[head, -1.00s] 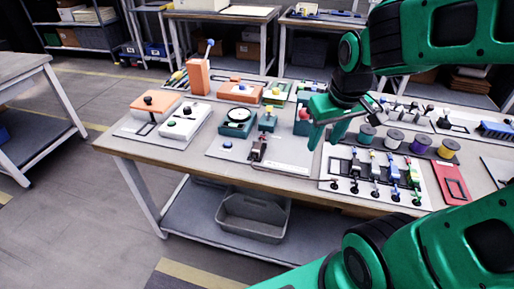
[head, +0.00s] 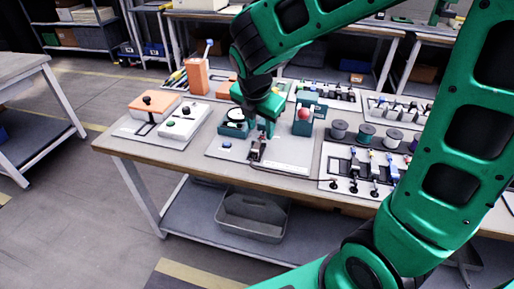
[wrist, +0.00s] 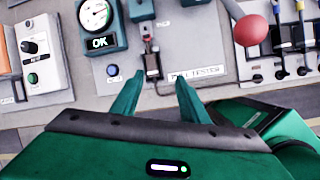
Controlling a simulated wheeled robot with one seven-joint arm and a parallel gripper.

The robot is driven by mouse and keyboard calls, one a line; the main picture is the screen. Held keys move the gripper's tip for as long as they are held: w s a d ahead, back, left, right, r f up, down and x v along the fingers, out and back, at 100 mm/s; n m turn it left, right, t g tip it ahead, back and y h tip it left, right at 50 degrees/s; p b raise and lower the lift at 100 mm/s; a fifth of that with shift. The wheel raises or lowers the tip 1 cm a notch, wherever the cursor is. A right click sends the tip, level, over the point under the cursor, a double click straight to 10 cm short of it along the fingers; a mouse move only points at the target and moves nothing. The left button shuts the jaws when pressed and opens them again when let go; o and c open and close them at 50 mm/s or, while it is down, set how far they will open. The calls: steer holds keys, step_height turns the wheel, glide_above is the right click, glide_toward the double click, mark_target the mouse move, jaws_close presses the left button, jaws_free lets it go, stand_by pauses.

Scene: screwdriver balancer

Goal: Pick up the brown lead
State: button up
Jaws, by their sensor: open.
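The brown lead (head: 257,149) stands at the front of the grey tester board (head: 290,152), with a dark cable running from it to the right. In the wrist view the lead (wrist: 151,63) shows as a small dark-brown plug below a grey fixture. My gripper (head: 264,128) is above the lead in the head view and partly covers the fixture behind it. In the wrist view my gripper (wrist: 152,86) is open, with one finger on each side of the lead's line.
A round gauge with an OK display (wrist: 98,25) is left of the lead. A red ball knob (wrist: 251,30) rises to the right. A panel with several other leads (head: 352,165) lies further right.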

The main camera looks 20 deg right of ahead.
steer(key=w+a+n, duration=0.1)
steer(key=a+n, duration=0.1)
steer(key=n, duration=0.1)
glide_above(256, 148)
steer(key=s+a, duration=0.1)
steer(key=s, duration=0.1)
steer(key=shift+n, duration=0.4)
step_height(256, 148, down, 6)
steer(key=shift+r, duration=0.1)
steer(key=shift+a+x, duration=0.1)
steer(key=shift+x, duration=1.25)
steer(key=shift+a+x, duration=0.15)
steer(key=shift+x, duration=1.15)
steer(key=shift+c, duration=0.3)
jaws_close()
